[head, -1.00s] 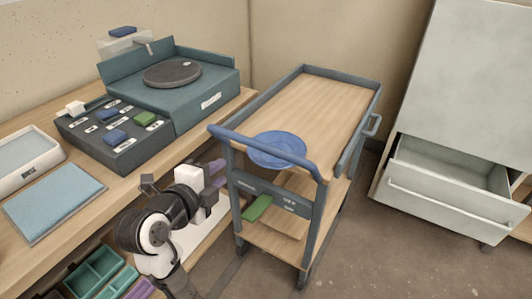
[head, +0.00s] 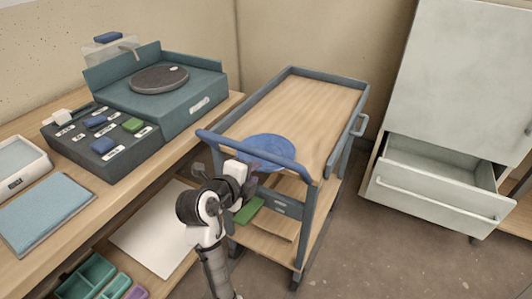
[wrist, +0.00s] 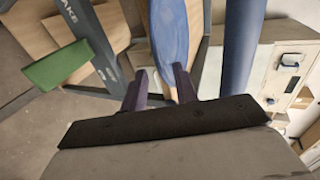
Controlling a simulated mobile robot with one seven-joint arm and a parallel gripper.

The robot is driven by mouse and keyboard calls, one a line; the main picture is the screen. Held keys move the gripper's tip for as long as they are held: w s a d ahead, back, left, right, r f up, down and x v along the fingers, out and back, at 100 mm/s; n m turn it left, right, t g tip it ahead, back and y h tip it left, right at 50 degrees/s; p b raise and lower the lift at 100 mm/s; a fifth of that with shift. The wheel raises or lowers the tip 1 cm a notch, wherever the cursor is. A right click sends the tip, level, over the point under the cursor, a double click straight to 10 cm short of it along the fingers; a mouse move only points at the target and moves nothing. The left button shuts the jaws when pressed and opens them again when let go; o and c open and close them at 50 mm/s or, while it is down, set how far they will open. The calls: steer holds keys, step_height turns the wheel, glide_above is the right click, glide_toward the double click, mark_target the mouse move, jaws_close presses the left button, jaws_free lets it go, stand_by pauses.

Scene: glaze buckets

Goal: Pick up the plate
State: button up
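The blue round plate (head: 268,147) lies flat at the near end of the cart's wooden top, partly behind the blue-grey handle bar (head: 226,142). My gripper (head: 250,170) is by the near left side of the cart, close to the handle and plate; its fingertips are hard to make out in the head view. In the wrist view the two purple fingers of my gripper (wrist: 160,70) are apart. The plate (wrist: 168,35) shows as a narrow blue shape in line with the gap between them. I cannot tell whether it is inside the gap. The handle bar (wrist: 239,45) is to the right.
The cart (head: 325,100) has a green block (head: 248,210) on its lower shelf. A workbench with a turntable (head: 159,79) and a dark box of coloured blocks (head: 110,150) is at left. An open drawer (head: 440,185) is at right. Floor between is clear.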

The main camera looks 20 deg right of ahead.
steer(key=shift+x, duration=1)
steer(key=shift+c, duration=0.2)
jaws_close()
steer(key=shift+r, duration=0.15)
